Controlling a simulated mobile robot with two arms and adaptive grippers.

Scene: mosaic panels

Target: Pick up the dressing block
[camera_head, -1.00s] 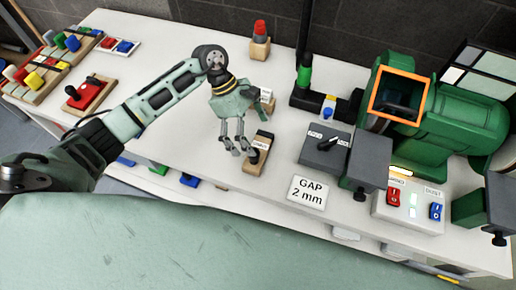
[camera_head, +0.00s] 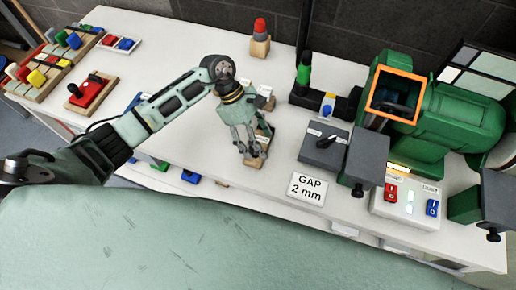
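The dressing block appears to be the small wooden block (camera_head: 251,162) with a pale label and dark knob, lying near the front edge of the white bench, left of the GAP 2 mm sign. My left gripper (camera_head: 252,153) points down over it and hides most of it, including the knob. Its fingers look apart, on either side of the knob area. I cannot tell whether they touch the block. The block rests on the bench. My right gripper is out of view.
The GAP 2 mm sign (camera_head: 307,189) is close by. Another labelled wooden block (camera_head: 266,97) lies behind the gripper. The bench left of the gripper is mostly clear.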

